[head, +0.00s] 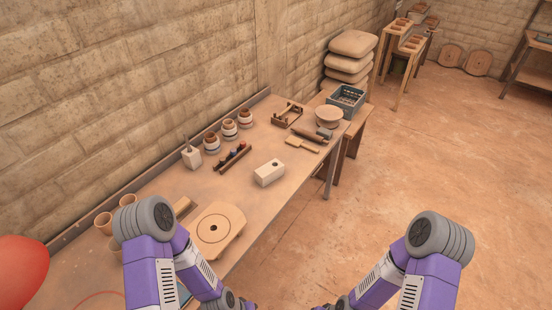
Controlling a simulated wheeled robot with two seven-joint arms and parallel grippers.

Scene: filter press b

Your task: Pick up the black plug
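A small dark wooden rack (236,164) on the workbench holds several small plugs in a row. At least one plug looks reddish and others look dark. They are too small for me to tell surely which one is black. Parts of both my purple arms show at the bottom of the head view, near the bench's front side and well short of the rack. Both grippers are below the picture edge, so their fingers are hidden.
On the workbench (240,190), a pale block with a hole (269,173) stands right of the rack. Several banded jars (229,129) stand behind it. A round-marked board (218,232) lies nearer me. A grey crate (347,99) is farther back. Open floor lies to the right.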

